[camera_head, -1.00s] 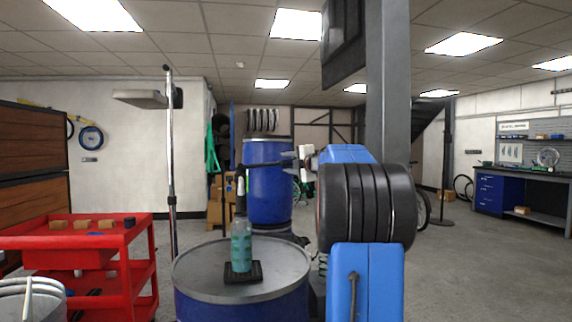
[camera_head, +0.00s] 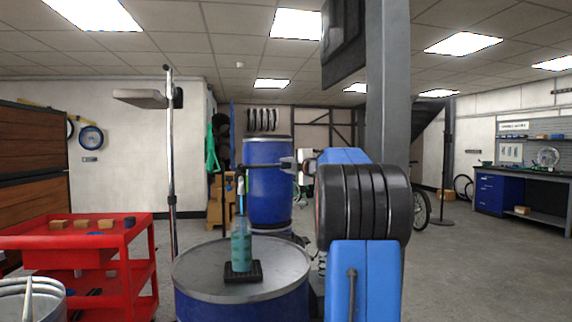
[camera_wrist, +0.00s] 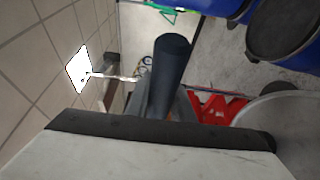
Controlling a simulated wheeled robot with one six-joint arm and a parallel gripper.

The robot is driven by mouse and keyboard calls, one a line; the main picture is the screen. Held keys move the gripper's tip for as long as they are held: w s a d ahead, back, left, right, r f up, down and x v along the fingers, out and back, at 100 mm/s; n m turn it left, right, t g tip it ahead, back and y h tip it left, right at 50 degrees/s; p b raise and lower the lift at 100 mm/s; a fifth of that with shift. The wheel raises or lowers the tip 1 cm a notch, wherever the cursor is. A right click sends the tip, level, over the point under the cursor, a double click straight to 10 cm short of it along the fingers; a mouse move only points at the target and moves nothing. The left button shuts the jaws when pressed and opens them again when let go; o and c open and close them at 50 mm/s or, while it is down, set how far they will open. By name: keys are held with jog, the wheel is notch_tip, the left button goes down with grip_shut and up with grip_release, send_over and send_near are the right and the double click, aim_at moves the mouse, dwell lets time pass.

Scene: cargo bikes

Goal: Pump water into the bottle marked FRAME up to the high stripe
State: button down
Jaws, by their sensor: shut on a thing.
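A teal see-through bottle (camera_head: 241,245) stands upright on a small black pad (camera_head: 243,273) on the near drum's lid, in the head view. Its marking and stripes are too small to read, and I cannot tell its water level. My gripper (camera_head: 290,163) is right of and above the bottle, shut on a dark bar-like handle (camera_head: 262,163) that reaches left. In the wrist view the dark round handle (camera_wrist: 172,60) stands out beyond the gripper's pale and black body. The grip itself is mostly hidden.
The near blue drum (camera_head: 240,300) carries the pad; another blue drum (camera_head: 268,200) stands behind. A red cart (camera_head: 85,240) with small blocks is at left, beside a metal bucket (camera_head: 35,300). A grey post (camera_head: 388,100) rises behind my arm. Floor at right is open.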

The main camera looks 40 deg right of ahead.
jog(key=shift+f, duration=0.45)
jog(key=c, duration=1.5)
grip_release()
jog(key=shift+c, duration=0.2)
jog(key=s+a, duration=0.2)
jog(key=s, duration=1.5)
jog(key=shift+a, duration=0.35)
jog(key=shift+s, duration=0.1)
